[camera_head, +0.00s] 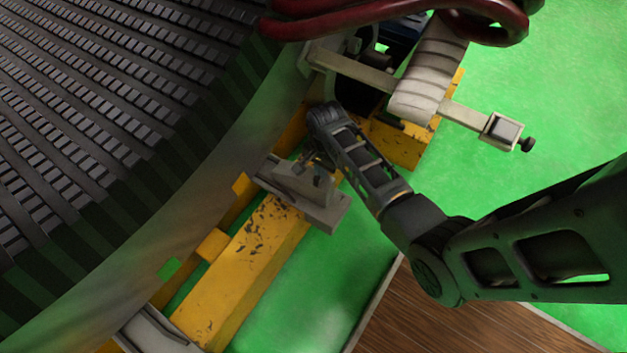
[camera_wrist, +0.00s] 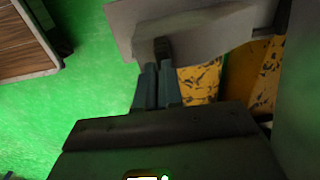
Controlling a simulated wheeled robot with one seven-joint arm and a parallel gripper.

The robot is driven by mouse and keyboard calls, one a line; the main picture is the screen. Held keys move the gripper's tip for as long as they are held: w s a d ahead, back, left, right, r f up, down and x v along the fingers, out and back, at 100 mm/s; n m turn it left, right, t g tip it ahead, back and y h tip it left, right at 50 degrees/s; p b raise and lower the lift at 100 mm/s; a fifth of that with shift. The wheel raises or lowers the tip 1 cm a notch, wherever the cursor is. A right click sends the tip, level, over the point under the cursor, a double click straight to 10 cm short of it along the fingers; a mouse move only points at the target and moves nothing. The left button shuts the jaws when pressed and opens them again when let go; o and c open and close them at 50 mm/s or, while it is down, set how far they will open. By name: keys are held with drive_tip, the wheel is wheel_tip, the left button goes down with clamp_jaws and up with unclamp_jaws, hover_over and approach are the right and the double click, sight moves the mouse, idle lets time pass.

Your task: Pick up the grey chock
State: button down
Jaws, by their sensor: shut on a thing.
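The grey chock (camera_head: 302,184) is a wedge-shaped grey block at the upper end of the yellow beam, beside the large stator. In the wrist view the chock (camera_wrist: 205,32) fills the top middle, in front of the gripper. My gripper (camera_head: 314,160) reaches down to the chock from the upper right. In the wrist view the fingers of my gripper (camera_wrist: 162,52) are close together and meet the chock's near edge. They are shut on it. The far fingertips are partly hidden by the chock. I cannot tell whether the chock is lifted off its base.
The stator (camera_head: 120,130) fills the left side. The yellow beam (camera_head: 240,270) lies below the chock. Dark red cables (camera_head: 400,22) and a grey bar with a clamp (camera_head: 503,130) are above right. A wooden platform (camera_head: 450,320) is lower right. Green floor (camera_head: 310,300) is open between.

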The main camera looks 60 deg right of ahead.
drive_tip(key=shift+s+d+f+g+p, duration=0.1)
drive_tip(key=shift+s+d+g+p, duration=0.05)
drive_tip(key=shift+s+p, duration=0.4)
drive_tip(key=shift+s+d+f+g+p, duration=0.15)
drive_tip(key=shift+s+p, duration=0.25)
drive_tip(key=shift+s, duration=0.2)
wheel_tip(320, 180, up, 7)
drive_tip(key=p, duration=0.2)
drive_tip(key=shift+w+a+f, duration=0.2)
drive_tip(key=shift+a, duration=0.15)
drive_tip(key=c, duration=1.8)
unclamp_jaws()
drive_tip(key=o, duration=1.4)
